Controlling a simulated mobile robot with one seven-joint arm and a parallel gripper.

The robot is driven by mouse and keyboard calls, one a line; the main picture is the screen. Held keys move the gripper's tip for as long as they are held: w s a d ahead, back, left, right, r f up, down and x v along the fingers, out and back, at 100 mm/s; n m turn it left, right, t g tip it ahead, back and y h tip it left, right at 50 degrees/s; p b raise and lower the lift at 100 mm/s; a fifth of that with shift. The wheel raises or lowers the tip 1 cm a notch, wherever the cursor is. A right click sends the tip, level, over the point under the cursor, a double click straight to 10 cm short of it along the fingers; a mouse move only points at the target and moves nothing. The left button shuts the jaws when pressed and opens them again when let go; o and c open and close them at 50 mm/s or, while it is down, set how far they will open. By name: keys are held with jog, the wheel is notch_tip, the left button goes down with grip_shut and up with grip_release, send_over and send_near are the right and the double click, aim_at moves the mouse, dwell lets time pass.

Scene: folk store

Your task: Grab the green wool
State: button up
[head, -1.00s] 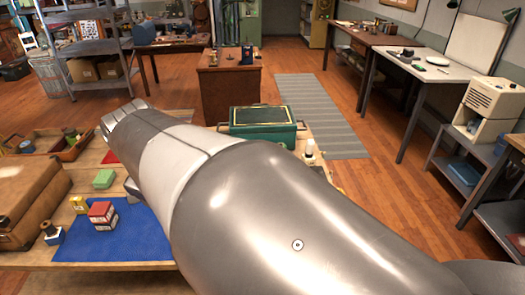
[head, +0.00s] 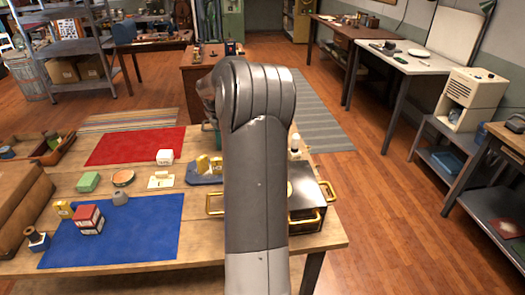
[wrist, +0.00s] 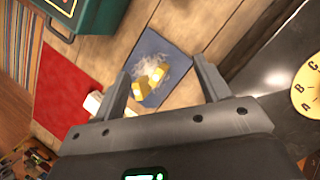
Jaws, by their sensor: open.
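I cannot make out anything that is clearly green wool. My gripper (wrist: 163,82) is open and empty in the wrist view. Its fingers are spread above a blue-grey tray (wrist: 172,47) that holds yellow things (wrist: 152,80) and a pale, stringy tuft (wrist: 166,66). The same tray also shows in the head view (head: 203,179). My arm hides the gripper in the head view.
Red boxes (head: 88,217) stand on the blue cloth. A dark case with gold handles (head: 308,200) is right of my arm. A green case (wrist: 85,22) is near the gripper.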

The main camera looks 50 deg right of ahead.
jog(key=s+d+f+n, duration=0.2)
jog(key=d+f, duration=0.2)
jog(key=d, duration=0.3)
jog(key=s+d+f+n, duration=0.1)
jog(key=s+d+f, duration=0.25)
jog(key=d, duration=0.35)
jog(key=shift+a+f+x, duration=0.1)
jog(key=shift+a+x, duration=0.05)
jog(key=shift+x, duration=1.8)
jog(key=shift+a+f+x, duration=0.1)
jog(key=shift+a+x, duration=0.1)
jog(key=shift+x, duration=1.75)
jog(key=shift+a+x, duration=0.15)
jog(key=shift+x, duration=1.85)
jog(key=shift+s, duration=0.15)
jog(key=shift+c, duration=0.3)
jog(key=shift+g, duration=0.3)
jog(key=c, duration=1)
jog(key=shift+r, duration=0.15)
